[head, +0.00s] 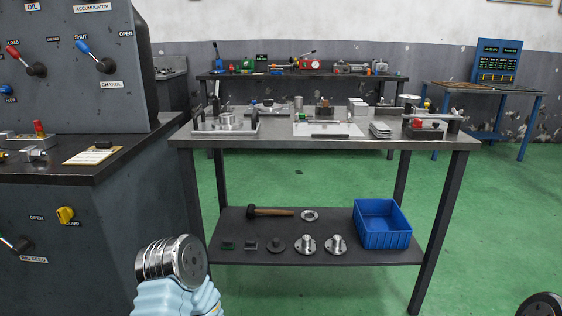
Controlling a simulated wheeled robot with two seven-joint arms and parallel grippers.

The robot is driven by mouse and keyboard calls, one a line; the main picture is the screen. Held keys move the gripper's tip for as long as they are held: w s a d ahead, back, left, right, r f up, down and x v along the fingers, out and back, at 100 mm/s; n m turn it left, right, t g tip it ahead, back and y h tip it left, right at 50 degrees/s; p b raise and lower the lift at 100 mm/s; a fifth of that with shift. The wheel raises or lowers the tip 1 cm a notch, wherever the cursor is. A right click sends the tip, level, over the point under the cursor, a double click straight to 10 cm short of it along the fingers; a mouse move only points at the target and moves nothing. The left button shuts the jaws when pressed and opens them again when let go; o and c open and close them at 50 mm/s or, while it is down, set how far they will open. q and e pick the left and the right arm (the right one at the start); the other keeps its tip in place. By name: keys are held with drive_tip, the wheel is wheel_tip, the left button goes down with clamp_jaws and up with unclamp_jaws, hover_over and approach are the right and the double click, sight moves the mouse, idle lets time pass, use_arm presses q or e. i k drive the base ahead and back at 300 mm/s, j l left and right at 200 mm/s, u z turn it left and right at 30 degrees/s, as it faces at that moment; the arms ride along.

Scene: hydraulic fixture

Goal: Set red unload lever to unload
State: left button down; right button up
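The red unload lever (15,53) is on the sloping face of the dark grey cabinet at the left edge. Its red grip points up and left from a black pivot (36,69), towards a label reading LOAD (12,43). Another small label to its right is too small to read. Neither gripper shows; parts of my own arms appear at the bottom, well below and right of the lever, with nothing of mine touching it.
A blue-gripped lever (84,48) sits right of the red one, between SHUT and OPEN labels. The cabinet (120,190) also has a ledge with small parts and a yellow knob (65,215). A metal workbench (285,142) with fixtures stands to the right; green floor lies around it.

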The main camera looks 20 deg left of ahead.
sight(36, 69)
drive_tip(key=k+j, duration=0.15)
drive_tip(key=j, duration=0.25)
drive_tip(key=k+j, duration=0.15)
drive_tip(key=j, duration=0.25)
drive_tip(key=k+j, duration=0.1)
drive_tip(key=j, duration=0.3)
drive_tip(key=k+j+z, duration=0.1)
drive_tip(key=j, duration=0.3)
drive_tip(key=k+j, duration=0.2)
drive_tip(key=j, duration=0.2)
